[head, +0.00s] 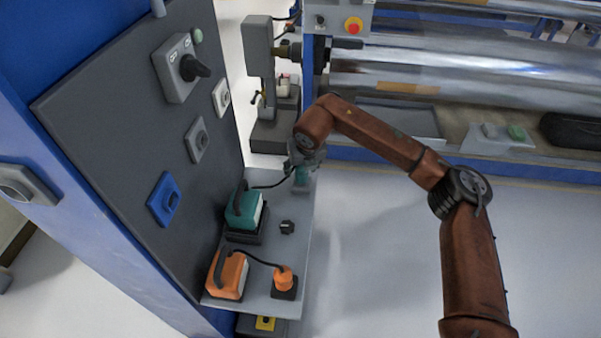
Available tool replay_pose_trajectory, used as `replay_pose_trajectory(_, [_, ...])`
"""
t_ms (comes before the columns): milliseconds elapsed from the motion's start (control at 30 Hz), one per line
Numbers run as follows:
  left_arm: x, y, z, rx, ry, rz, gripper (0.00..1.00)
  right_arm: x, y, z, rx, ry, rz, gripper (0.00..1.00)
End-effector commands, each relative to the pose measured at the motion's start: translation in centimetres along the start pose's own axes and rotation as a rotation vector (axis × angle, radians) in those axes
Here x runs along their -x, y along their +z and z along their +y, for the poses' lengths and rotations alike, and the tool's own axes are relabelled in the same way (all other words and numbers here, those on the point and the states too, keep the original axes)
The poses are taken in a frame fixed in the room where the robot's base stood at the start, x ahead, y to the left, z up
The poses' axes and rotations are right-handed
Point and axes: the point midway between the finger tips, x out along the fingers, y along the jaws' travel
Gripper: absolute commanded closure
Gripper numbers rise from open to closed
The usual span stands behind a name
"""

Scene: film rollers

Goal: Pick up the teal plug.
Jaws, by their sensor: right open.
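The teal plug (302,176) stands at the far right end of the grey shelf (262,265), with a black cable running left to the teal box (244,209). My right gripper (301,163) is open directly over the plug, its fingers pointing down. The fingers are small and partly hidden by my wrist, so I cannot tell whether they touch the plug or sit on both sides of it. My left gripper is not in view.
An orange box (230,273) and an orange plug (284,279) stand at the shelf's near end. A small black knob (287,227) sits mid-shelf. A dark panel (125,125) with switches rises at left. Floor right of the shelf is clear.

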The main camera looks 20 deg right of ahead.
Motion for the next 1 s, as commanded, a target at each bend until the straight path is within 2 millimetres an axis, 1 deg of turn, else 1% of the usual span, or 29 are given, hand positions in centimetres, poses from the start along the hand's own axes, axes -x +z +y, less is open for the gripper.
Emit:
replay_pose_trajectory(167, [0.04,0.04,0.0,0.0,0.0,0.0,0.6,0.14,0.06,-0.04,-0.001,0.0,-0.001,0.51])
replay_pose_trajectory(867, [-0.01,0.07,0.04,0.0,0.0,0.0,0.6,0.14,0.03,-0.07,-0.001,-0.001,-0.001,0.99])
replay_pose_trajectory(1000, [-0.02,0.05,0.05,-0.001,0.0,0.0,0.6,0.17,0.06,-0.07,-0.001,0.0,-0.002,1.0])
